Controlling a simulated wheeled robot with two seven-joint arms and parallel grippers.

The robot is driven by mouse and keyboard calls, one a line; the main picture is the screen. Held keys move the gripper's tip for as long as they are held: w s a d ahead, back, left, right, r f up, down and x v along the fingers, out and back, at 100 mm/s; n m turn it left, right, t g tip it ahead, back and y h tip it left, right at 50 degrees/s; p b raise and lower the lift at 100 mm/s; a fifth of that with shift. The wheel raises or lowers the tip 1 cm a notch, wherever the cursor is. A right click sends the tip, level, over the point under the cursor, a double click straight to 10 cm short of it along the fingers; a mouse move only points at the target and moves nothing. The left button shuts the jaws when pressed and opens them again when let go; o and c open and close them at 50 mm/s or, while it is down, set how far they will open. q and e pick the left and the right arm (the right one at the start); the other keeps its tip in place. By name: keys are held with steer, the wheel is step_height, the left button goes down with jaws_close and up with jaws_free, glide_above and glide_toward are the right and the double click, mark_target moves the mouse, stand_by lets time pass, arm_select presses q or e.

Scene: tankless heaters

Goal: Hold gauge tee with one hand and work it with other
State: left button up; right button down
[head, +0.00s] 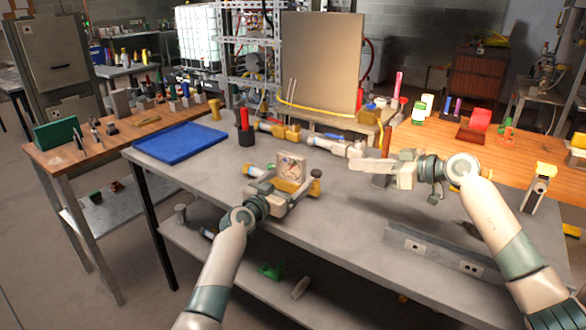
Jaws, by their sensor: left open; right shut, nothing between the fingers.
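What looks like the gauge tee (291,168), a pale squarish face above a yellow body, is at the middle of the grey workbench (330,215). My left gripper (287,188) is open and right at it. Its fingers overlap the tee's lower part in the picture, so I cannot tell whether they touch it. My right gripper (356,166) is shut and empty, over the bench to the right of the tee and apart from it. The tee's underside is hidden by the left gripper.
A blue tray (180,142) lies at the bench's left end, with a dark cup holding red-handled tools (246,130) beside it. Yellow and white fittings (285,133) lie along the back. A wooden bench (450,140) stands behind right. The bench's front middle is clear.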

arm_select(q)
steer(key=shift+v, duration=5.9)
steer(key=shift+s+a+f, duration=0.1)
steer(key=shift+s, duration=0.05)
